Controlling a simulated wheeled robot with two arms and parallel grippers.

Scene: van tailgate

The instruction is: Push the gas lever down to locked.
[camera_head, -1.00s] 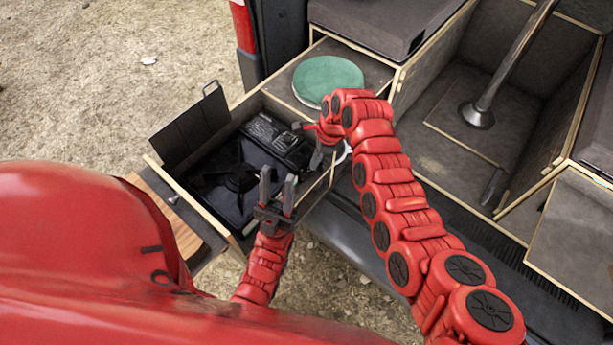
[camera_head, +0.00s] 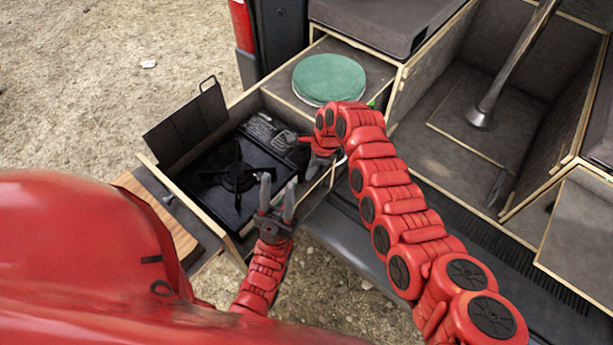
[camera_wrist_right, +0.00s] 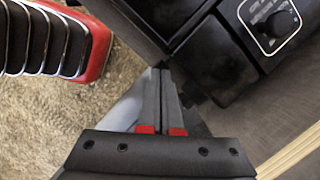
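The black gas stove (camera_head: 236,178) sits in the pulled-out drawer, with a control strip (camera_head: 268,132) along its far right side. A black knob (camera_wrist_right: 278,22) on a light-edged plate shows at the top right of the right wrist view. I cannot make out the gas lever for certain in either view. My right gripper (camera_head: 308,154) is over the drawer's right side, beside the stove. In the right wrist view its fingers (camera_wrist_right: 163,85) are together with nothing visible between them. My left gripper (camera_head: 278,193) is open and empty at the drawer's near edge, fingers pointing up.
A round green-topped disc (camera_head: 328,76) lies on the cabinet top behind the drawer. A black hinged panel (camera_head: 188,125) stands up at the drawer's left. A wooden board (camera_head: 158,212) is at the near left. An open bay with a metal pole (camera_head: 512,65) lies right.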

